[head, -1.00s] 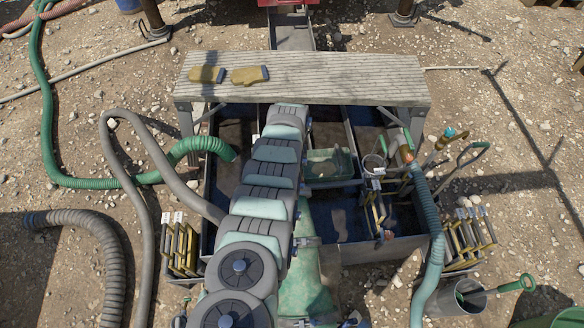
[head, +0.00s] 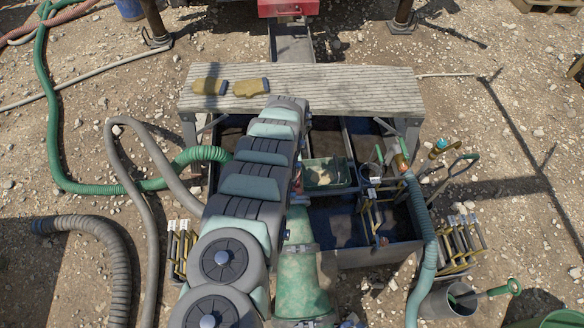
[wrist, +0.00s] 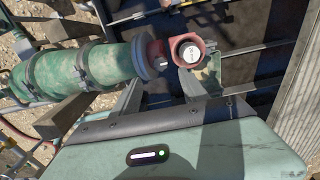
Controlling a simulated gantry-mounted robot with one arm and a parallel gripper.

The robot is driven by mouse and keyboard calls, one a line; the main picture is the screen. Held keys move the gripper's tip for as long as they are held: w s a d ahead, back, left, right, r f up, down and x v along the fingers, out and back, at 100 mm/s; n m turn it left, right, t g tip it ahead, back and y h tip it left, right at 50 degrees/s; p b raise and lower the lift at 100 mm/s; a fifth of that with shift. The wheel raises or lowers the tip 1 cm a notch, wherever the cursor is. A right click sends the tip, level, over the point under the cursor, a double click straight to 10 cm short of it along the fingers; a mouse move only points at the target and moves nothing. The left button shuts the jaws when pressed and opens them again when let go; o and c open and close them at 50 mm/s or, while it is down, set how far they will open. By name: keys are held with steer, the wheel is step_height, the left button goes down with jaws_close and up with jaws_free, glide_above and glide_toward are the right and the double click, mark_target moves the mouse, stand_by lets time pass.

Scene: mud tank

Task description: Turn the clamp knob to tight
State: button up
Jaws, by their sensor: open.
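The clamp knob (wrist: 190,52) shows in the wrist view as a round dark knob with a pale face, set in a red housing at the end of a green cylinder (wrist: 95,68). The marking on its face is too small to read. My gripper (wrist: 170,82) is open, its two grey fingers apart and pointing up the picture. The right finger lies just below the knob; I cannot tell whether it touches. Nothing is held. In the head view a green cylinder (head: 300,280) lies at the front of the tank; my arm hides the gripper and the knob.
A ribbed plank (head: 350,88) with two yellow gloves (head: 251,87) spans the tank's back. A green tray (head: 338,180) sits inside the tank. A ribbed blue hose (head: 420,225) runs down its right side, beside a metal bucket (head: 440,302). Hoses lie to the left.

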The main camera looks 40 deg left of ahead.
steer(key=shift+r, duration=1.05)
